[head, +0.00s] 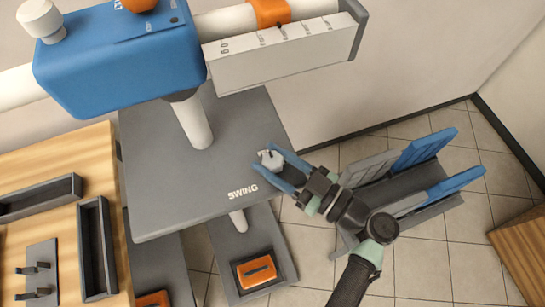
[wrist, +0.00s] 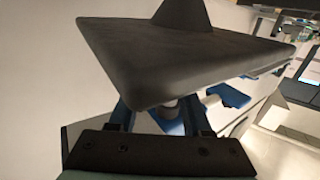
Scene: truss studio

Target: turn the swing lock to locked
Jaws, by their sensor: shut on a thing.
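The swing lock's pale grey knob (head: 271,160) sits near the right edge of the grey panel (head: 185,165), which is marked SWING beside it. My gripper (head: 263,157) reaches in from the lower right. Its two blue fingers are shut on the knob, one on each side. In the wrist view both blue fingers (wrist: 158,112) run up behind a large dark slab that hides their tips. A small grey cylinder shows between them under the slab. I cannot tell from these frames which way the lock is turned.
A blue housing (head: 120,55) on a white tube and a white scale box (head: 285,50) overhang the panel. A wooden bench (head: 70,165) with dark trays is at left. A blue and grey rack (head: 405,180) stands right on the tiled floor. An orange block (head: 257,270) lies below.

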